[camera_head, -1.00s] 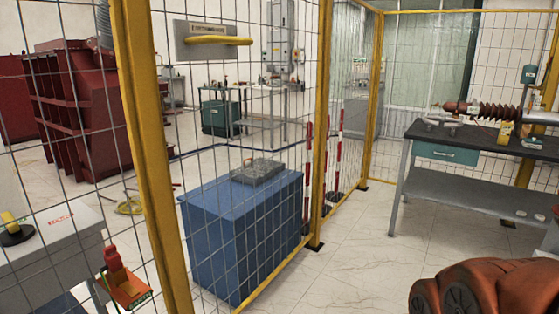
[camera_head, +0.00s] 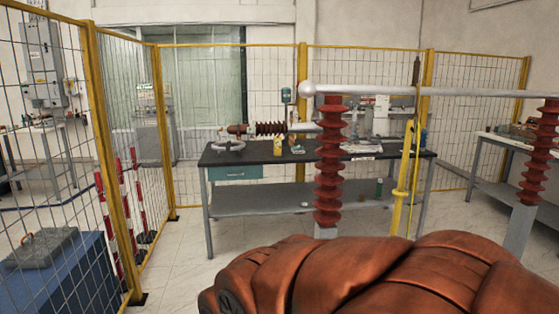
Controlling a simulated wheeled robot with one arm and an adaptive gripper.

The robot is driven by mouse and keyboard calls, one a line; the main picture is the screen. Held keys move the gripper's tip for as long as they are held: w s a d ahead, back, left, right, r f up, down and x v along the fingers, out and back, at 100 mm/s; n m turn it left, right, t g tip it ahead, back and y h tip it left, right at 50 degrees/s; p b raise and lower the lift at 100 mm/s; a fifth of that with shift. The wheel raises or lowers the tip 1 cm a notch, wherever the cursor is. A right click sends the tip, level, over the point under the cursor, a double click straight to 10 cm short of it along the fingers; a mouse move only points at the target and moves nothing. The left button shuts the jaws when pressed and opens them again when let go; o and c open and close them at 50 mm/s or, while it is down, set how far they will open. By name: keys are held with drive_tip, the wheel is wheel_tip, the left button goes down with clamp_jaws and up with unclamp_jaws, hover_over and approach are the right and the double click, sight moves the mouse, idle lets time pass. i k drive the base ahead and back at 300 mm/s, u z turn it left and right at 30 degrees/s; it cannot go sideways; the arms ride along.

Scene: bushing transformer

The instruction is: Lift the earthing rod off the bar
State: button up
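The bar (camera_head: 460,92) is a pale horizontal tube with a round end, carried on ribbed dark red insulators (camera_head: 328,165). The earthing rod (camera_head: 403,185) is the yellow pole hanging upright from the bar, right of the nearer insulator. Its upper part is thin and meets the bar; the exact contact is too small to tell. Its lower end is hidden behind my orange-brown arm at the bottom of the picture. My gripper is not in view.
A dark-topped workbench (camera_head: 225,157) with small items stands behind the bar. Yellow-framed mesh fencing (camera_head: 110,165) runs along the left and back. A blue cabinet (camera_head: 65,282) is at lower left. Another bench (camera_head: 515,140) stands at right. Some floor is clear before the workbench.

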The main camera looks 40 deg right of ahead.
sight(399, 193)
drive_tip(key=z, duration=0.05)
drive_tip(key=i, duration=1.4)
drive_tip(key=z, duration=2.1)
